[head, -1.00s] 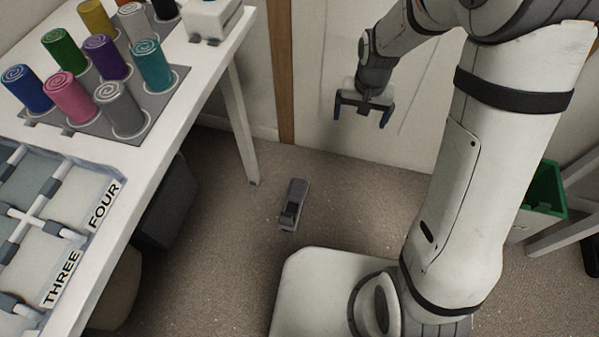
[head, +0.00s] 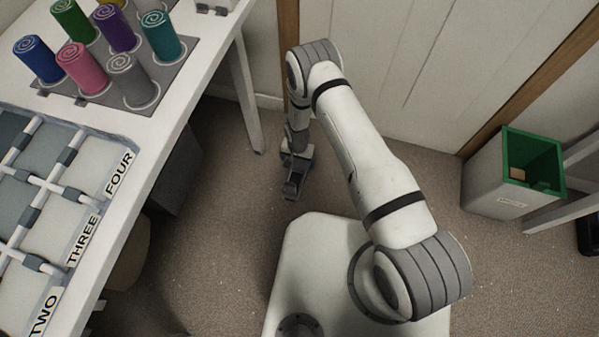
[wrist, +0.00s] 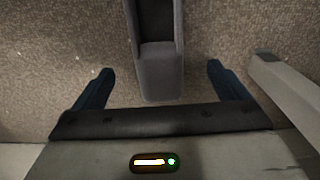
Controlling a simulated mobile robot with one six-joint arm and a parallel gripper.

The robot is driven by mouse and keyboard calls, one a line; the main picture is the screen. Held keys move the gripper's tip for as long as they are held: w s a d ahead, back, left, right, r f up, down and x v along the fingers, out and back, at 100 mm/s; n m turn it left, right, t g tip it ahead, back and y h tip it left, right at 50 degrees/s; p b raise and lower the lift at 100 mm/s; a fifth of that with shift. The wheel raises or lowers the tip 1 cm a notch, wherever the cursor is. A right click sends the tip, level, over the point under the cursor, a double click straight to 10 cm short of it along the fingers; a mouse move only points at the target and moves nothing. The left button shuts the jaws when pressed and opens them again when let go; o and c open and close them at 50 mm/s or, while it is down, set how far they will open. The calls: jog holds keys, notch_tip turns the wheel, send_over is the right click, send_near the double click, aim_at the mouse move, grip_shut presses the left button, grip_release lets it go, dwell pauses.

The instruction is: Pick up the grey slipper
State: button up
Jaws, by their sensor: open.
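The grey slipper (head: 293,184) lies on the carpet between the table and my base, partly hidden under my arm in the head view. In the wrist view the slipper (wrist: 160,70) runs up from between the fingers to the top edge, its dark opening at the top and its rounded solid end nearest me. My gripper (wrist: 150,85) is open, with one blue finger on each side of the slipper and a gap on both sides. In the head view my gripper is over the slipper and its fingers are hard to make out.
A white table (head: 205,70) stands at left with coloured fabric rolls and a compartment tray (head: 112,160). A dark bin (head: 175,170) is under it. A white bin with green lining (head: 490,185) stands at right. A table leg (head: 246,95) is near the slipper.

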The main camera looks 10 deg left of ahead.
aim_at(298, 170)
jog(key=f, duration=0.2)
jog(key=s+f+b, duration=0.1)
jog(key=f, duration=0.1)
jog(key=shift+f, duration=0.2)
notch_tip(298, 170, down, 5)
jog(key=b, duration=0.2)
jog(key=shift+d+f+b, duration=0.1)
jog(key=shift+d+b, duration=0.05)
jog(key=shift+b, duration=0.25)
jog(key=shift+w, duration=0.1)
jog(key=c, duration=1.2)
